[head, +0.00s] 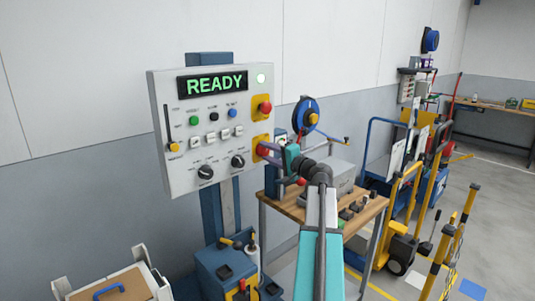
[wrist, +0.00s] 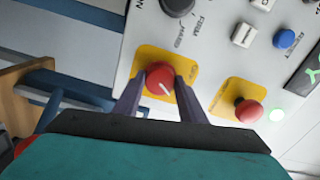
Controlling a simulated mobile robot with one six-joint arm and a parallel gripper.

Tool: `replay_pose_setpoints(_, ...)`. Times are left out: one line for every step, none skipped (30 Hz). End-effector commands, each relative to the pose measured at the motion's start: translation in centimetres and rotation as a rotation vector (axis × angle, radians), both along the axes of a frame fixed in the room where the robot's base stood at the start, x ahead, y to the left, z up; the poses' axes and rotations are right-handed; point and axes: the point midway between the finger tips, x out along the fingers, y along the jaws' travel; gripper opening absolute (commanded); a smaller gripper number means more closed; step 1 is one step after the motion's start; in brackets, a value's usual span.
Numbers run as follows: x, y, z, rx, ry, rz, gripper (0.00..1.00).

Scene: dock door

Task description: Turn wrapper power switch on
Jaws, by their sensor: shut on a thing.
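The wrapper control panel (head: 215,160) is a light grey box with a lit green READY display (head: 213,84) and a lit round lamp (head: 261,78). Its power switch is a red rotary knob (wrist: 159,75) with a white pointer line on a yellow plate, low at the panel's right edge; in the head view the knob (head: 262,149) is partly covered by my gripper. My gripper (wrist: 160,88) is shut on this knob, one dark finger on each side. In the head view my gripper (head: 268,152) reaches the panel from the right.
A red mushroom button (head: 265,107) on a yellow plate sits just above the knob; it also shows in the wrist view (wrist: 248,110). Black dials (head: 205,171) and small coloured buttons are on the panel. A wooden table (head: 350,211) stands under my arm.

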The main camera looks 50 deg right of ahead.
Motion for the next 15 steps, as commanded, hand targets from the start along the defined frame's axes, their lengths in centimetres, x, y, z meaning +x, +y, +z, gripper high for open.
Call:
replay_pose_setpoints(0.07, -0.02, 0.27, 0.034, -0.006, 0.0, 0.14)
replay_pose_setpoints(0.08, -0.02, 0.26, 0.053, -0.007, 0.0, 0.14)
replay_pose_setpoints(0.08, -0.02, 0.26, 0.076, -0.008, 0.0, 0.14)
replay_pose_setpoints(0.07, -0.03, 0.26, 0.094, -0.01, 0.0, 0.14)
replay_pose_setpoints(0.08, -0.03, 0.25, 0.108, -0.011, 0.0, 0.14)
replay_pose_setpoints(0.07, -0.03, 0.25, 0.126, -0.012, 0.0, 0.14)
replay_pose_setpoints(0.07, -0.03, 0.24, 0.138, -0.014, 0.0, 0.14)
replay_pose_setpoints(0.07, -0.04, 0.23, 0.149, -0.014, 0.0, 0.14)
replay_pose_setpoints(0.07, -0.04, 0.23, 0.161, -0.016, 0.0, 0.14)
replay_pose_setpoints(0.07, -0.05, 0.22, 0.169, -0.016, 0.0, 0.14)
replay_pose_setpoints(0.07, -0.05, 0.22, 0.176, -0.017, 0.0, 0.14)
replay_pose_setpoints(0.07, -0.06, 0.21, 0.184, -0.017, -0.001, 0.14)
replay_pose_setpoints(0.07, -0.06, 0.21, 0.188, -0.018, -0.001, 0.14)
replay_pose_setpoints(0.07, -0.06, 0.21, 0.192, -0.018, -0.001, 0.14)
replay_pose_setpoints(0.07, -0.06, 0.2, 0.195, -0.018, -0.001, 0.15)
